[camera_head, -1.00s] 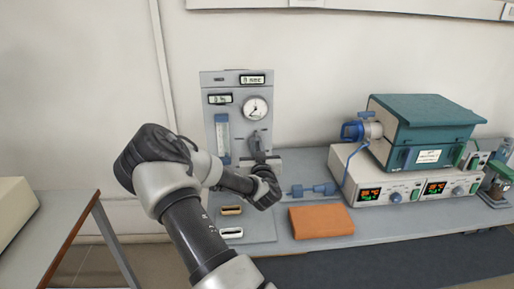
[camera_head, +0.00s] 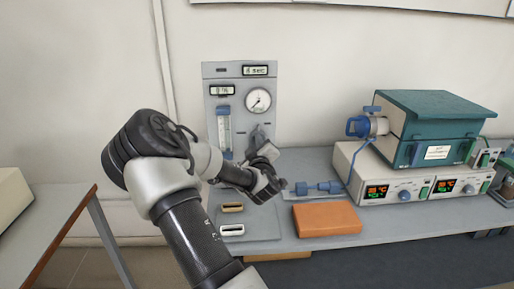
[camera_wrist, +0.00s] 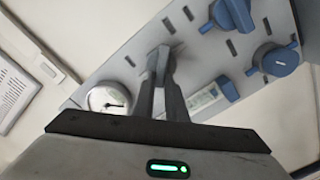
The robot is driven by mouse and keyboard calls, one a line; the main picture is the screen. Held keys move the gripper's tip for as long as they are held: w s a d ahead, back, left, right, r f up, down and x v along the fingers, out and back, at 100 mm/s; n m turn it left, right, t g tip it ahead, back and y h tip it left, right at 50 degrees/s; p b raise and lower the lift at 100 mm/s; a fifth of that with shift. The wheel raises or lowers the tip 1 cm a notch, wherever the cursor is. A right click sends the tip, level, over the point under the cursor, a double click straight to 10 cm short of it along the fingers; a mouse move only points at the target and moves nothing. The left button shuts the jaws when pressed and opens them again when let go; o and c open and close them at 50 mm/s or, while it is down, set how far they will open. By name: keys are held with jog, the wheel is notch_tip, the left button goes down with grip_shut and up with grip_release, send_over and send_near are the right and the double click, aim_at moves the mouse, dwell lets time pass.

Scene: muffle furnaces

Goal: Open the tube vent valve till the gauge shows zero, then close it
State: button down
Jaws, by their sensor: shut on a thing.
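The gauge (camera_head: 258,100) is a white round dial on the upright grey panel (camera_head: 235,71). Its needle points to the lower left in the head view. The gauge also shows in the wrist view (camera_wrist: 110,98), left of my fingers. My gripper (camera_wrist: 160,72) is in front of the panel, its two fingers close together on a small grey valve handle (camera_wrist: 153,60), which they largely cover. I take this handle to be the vent valve; no label on it is readable. In the head view my gripper (camera_head: 262,148) sits below the gauge, tilted, and hides the handle.
Blue knobs (camera_wrist: 275,60) and a flowmeter (camera_head: 224,130) are on the same panel. An orange block (camera_head: 327,218) lies on the bench to the right, before a blue fitting (camera_head: 318,188). A teal-topped furnace (camera_head: 434,117) stands further right.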

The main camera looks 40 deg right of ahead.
jog(key=shift+w+a+f+n+b, duration=0.1)
jog(key=shift+f+n+b, duration=0.15)
jog(key=shift+n+b, duration=0.95)
jog(key=shift+a+f+n+b, duration=0.1)
jog(key=shift+f+n+b, duration=0.35)
jog(key=shift+n, duration=1.4)
jog(key=shift+w+a+f+n+b, duration=0.1)
jog(key=shift+n+b, duration=0.85)
jog(key=shift+n, duration=0.6)
jog(key=shift+s, duration=0.1)
jog(key=c, duration=1.8)
grip_release()
